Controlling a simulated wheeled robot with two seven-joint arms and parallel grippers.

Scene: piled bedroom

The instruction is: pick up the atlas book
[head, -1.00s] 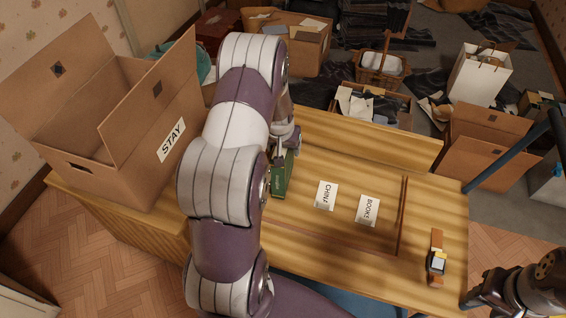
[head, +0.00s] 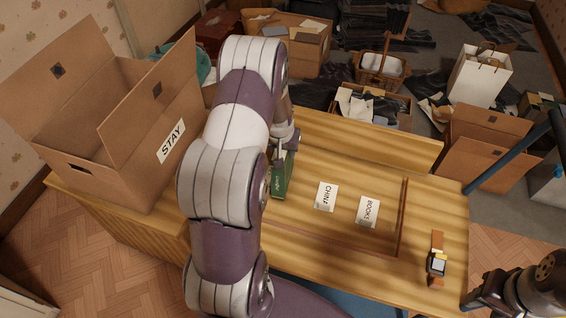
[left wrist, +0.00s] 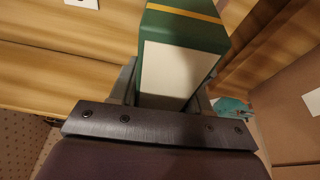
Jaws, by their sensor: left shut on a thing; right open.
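The atlas book is a thick green book (head: 281,180) with a yellow band. In the head view it stands on the wooden desk (head: 330,235), partly hidden behind my left arm. My left gripper (head: 284,152) is at its far end. In the left wrist view the green book (left wrist: 182,32), with its pale page block toward the camera, sits between the fingers of my left gripper (left wrist: 165,95), which is shut on it. I cannot tell whether the book is clear of the desk. My right gripper (head: 480,294) is at the lower right, open and away from the book.
A cardboard box (head: 165,100) marked STAY stands on the desk's left end. CHINA (head: 326,197) and BOOKS (head: 367,211) labels lie flat on the desk. A watch (head: 437,262) lies near its right end. Boxes and a basket (head: 381,70) crowd the floor behind.

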